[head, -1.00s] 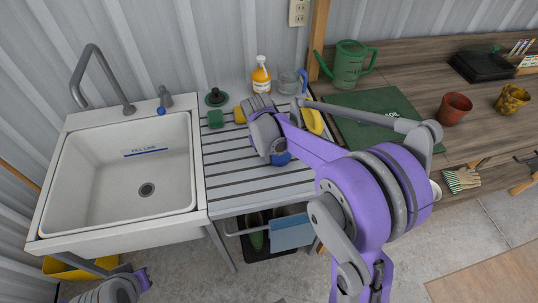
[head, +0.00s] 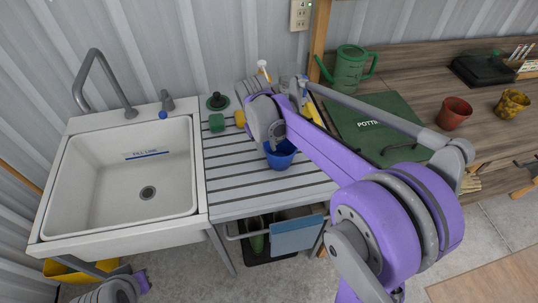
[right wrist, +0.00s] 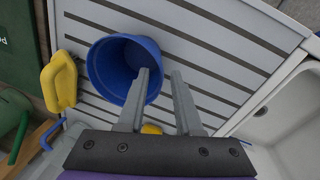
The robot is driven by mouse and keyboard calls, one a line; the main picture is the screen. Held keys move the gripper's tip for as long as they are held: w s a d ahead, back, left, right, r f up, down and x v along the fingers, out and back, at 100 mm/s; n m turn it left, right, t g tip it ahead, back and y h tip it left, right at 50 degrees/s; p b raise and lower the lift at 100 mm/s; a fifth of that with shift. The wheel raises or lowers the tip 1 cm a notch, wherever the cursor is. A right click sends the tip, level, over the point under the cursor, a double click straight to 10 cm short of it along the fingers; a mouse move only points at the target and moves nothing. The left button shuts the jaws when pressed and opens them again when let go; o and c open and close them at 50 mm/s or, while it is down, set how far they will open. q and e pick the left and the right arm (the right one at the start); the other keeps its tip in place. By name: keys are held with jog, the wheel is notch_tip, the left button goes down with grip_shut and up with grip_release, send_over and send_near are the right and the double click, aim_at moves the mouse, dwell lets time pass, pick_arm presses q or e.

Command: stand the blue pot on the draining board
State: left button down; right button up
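The blue pot (head: 281,158) appears to stand upright on the slatted draining board (head: 245,205), open side up. In the right wrist view the blue pot (right wrist: 105,68) shows its open mouth. My right gripper (head: 277,133) is over the pot's rim. In the right wrist view my right gripper (right wrist: 163,80) is open, with a gap between its fingers. One finger overlaps the pot's mouth and the other is outside it, with the near rim between them. Only part of my left arm shows at the bottom left; its fingers are out of view.
A white sink (head: 75,190) adjoins the board on the left. A green sponge (head: 217,122) and a dark round plunger-like item (head: 217,101) are at the back. A yellow item (right wrist: 59,80) lies beside the pot. A green watering can (head: 350,68) stands on the wooden bench.

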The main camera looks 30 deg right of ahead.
jog(key=s+a+r+t+y, duration=0.1)
jog(key=s+a+r+t, duration=0.1)
jog(key=s, duration=0.4)
jog(key=s+a+r+t, duration=0.1)
jog(key=s+a+r, duration=0.1)
jog(key=s, duration=0.3)
jog(key=s+a+f+t, duration=0.2)
jog(key=s+f, duration=0.3)
jog(key=s, duration=0.3)
jog(key=shift+f+t+y, duration=0.2)
jog(key=shift+t+y, duration=0.1)
jog(key=shift+y, duration=0.1)
dwell(1.4)
